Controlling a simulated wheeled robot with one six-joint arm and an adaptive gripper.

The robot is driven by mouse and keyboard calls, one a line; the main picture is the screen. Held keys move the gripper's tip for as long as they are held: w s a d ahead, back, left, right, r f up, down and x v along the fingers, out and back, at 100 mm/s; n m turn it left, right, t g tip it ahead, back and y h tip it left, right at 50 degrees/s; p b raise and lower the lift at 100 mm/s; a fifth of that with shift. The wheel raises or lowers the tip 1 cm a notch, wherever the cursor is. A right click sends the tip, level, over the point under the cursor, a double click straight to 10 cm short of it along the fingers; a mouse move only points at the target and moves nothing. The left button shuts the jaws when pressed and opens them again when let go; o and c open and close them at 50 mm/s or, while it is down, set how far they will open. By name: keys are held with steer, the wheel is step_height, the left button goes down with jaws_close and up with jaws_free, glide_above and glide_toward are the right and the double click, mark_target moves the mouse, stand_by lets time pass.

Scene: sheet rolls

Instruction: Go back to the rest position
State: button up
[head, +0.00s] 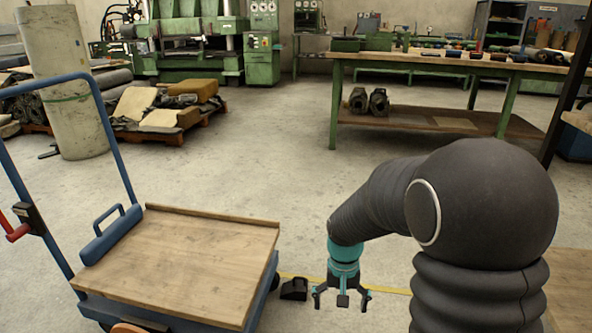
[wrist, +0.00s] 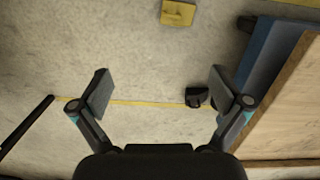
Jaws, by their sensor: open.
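My gripper (head: 342,297) is teal and black and points down at the end of my dark arm, over the concrete floor to the right of a wooden-topped cart. In the wrist view my gripper (wrist: 160,98) has its two fingers spread wide apart.
The cart (head: 190,262) has a blue frame and an empty wooden deck. A black wedge (head: 294,289) lies on the floor between cart and gripper. A green workbench (head: 440,62) stands at the back right. The middle floor is clear.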

steer(key=s+d+r+t+p, duration=0.2)
steer(key=s+r+t+p, duration=0.1)
steer(key=s+r, duration=0.6)
steer(key=s+d+r+n+t+p, duration=0.1)
steer(key=s+d+r+t+p, duration=0.2)
steer(key=s+r, duration=0.6)
step_height(320, 180, up, 8)
steer(key=shift+s+f+t+p, duration=0.1)
steer(key=shift+s+t+p, duration=0.05)
steer(key=shift+t+p, duration=0.2)
